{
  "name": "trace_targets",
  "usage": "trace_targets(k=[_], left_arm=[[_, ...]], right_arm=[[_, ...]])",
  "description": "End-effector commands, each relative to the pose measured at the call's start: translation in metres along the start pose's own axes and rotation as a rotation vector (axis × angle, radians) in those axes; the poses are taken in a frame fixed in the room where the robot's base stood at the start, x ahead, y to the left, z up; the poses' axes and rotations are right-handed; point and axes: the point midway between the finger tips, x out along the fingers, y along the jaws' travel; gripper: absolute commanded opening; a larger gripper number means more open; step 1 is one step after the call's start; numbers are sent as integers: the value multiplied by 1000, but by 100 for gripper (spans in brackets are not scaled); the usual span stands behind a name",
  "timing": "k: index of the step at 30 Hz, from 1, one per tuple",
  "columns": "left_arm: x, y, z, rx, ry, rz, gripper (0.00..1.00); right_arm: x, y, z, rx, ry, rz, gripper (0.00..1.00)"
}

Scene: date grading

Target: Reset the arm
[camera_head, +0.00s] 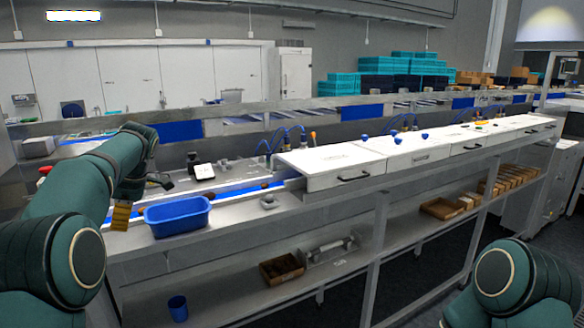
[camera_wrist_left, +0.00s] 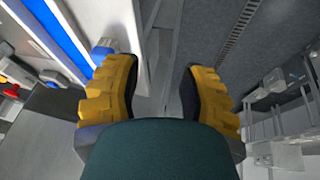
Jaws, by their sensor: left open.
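My left arm reaches in from the left in the head view. Its gripper (camera_head: 121,214) has yellow fingers and hangs downward at the left end of the workbench, just left of the blue tub. In the left wrist view the two yellow fingers (camera_wrist_left: 160,95) are spread apart with nothing between them. A grey floor or bench surface shows beyond them. My right arm shows only as a green link at the lower right of the head view. Its gripper is out of frame.
A blue tub (camera_head: 178,216) stands on the bench beside the blue-edged conveyor (camera_head: 240,190). White drawer units (camera_head: 335,166) line the bench to the right. A lower shelf holds a brown box (camera_head: 282,269) and a blue cup (camera_head: 178,308). Dark floor is clear in front.

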Motion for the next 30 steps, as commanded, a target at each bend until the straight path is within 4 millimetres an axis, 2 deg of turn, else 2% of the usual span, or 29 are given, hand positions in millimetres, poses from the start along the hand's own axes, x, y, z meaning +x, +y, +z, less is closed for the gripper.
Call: trace_targets(k=[1, 5, 8, 11, 13, 17, 21, 25, 27, 30], left_arm=[[23, -1, 16, 73, -21, -3, 41], [74, -5, 58, 272, -89, 10, 41], [118, -17, 97, 445, -157, 29, 41], [168, -41, 143, 636, -243, 58, 41], [203, -65, 176, 770, -310, 88, 41], [259, -125, 234, 1001, -434, 164, 41], [302, -201, 284, 1207, -544, 268, 41], [328, -279, 313, 1368, -614, 371, 41], [336, -318, 322, 1442, -633, 426, 41], [340, -366, 326, 1533, -643, 492, 41]], right_arm=[[4, 1, 1, -1, -1, 0, 56], [9, 2, 1, -2, -2, 0, 56], [14, 4, 2, -2, -3, 0, 56], [19, 6, 4, -2, -5, 2, 56], [23, 8, 5, -2, -6, 2, 56], [31, 10, 7, -3, -9, 3, 56], [40, 13, 9, -4, -11, 4, 56], [47, 16, 11, -4, -13, 5, 56], [51, 17, 12, -5, -14, 5, 56], [56, 19, 12, -5, -16, 6, 56]])
